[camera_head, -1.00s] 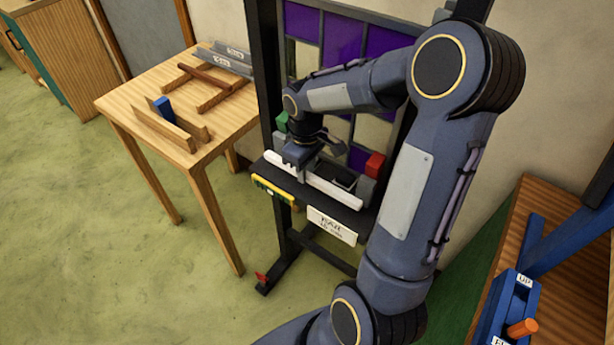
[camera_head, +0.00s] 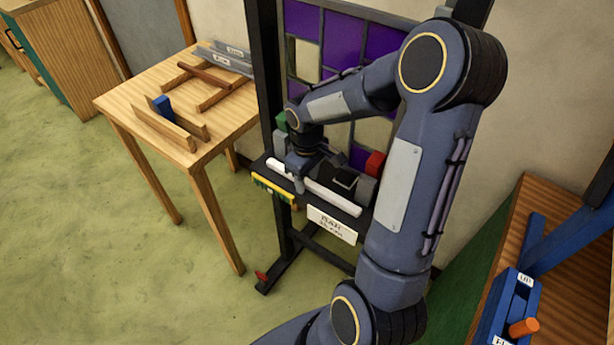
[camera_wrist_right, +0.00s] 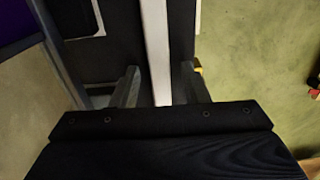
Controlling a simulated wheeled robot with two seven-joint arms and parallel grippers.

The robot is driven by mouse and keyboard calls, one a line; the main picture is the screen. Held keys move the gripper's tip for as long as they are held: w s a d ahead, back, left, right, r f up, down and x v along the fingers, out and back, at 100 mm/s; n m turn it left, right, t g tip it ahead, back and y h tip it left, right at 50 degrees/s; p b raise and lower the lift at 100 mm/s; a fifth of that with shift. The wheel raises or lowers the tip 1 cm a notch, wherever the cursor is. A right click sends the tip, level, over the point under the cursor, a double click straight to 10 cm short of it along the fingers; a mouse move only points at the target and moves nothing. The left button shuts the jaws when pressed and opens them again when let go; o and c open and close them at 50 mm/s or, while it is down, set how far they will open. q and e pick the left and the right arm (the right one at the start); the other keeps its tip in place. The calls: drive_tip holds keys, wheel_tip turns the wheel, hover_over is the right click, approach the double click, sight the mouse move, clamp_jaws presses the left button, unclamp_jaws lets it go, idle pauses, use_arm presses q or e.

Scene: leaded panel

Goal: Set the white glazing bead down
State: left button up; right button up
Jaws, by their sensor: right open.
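The white glazing bead (camera_head: 333,197) is a long white bar lying along the dark ledge (camera_head: 349,221) below the leaded panel (camera_head: 343,38). My right gripper (camera_head: 299,182) is at the bead's left part, fingers pointing down. In the right wrist view the bead (camera_wrist_right: 156,45) runs between the two open fingers (camera_wrist_right: 160,92), with a gap visible on each side. The gripper body hides the bead's near portion there. My left gripper is not in view.
A yellow level-like strip (camera_head: 273,190) and a white label (camera_head: 332,224) are on the ledge front. A wooden table (camera_head: 130,100) with strips stands left.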

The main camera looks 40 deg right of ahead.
sight(307, 181)
drive_tip(key=shift+r, duration=0.1)
wheel_tip(307, 181, up, 12)
drive_tip(key=s+a+r+m+t+y, duration=0.1)
drive_tip(key=s+a+m+t+y, duration=0.2)
drive_tip(key=s+a, duration=1)
drive_tip(key=s+m+t, duration=0.2)
drive_tip(key=s, duration=0.1)
drive_tip(key=shift+s+t+y, duration=0.2)
drive_tip(key=shift+t+y, duration=0.1)
drive_tip(key=shift+y, duration=0.1)
drive_tip(key=shift+r+p, duration=0.2)
drive_tip(key=shift+p, duration=0.15)
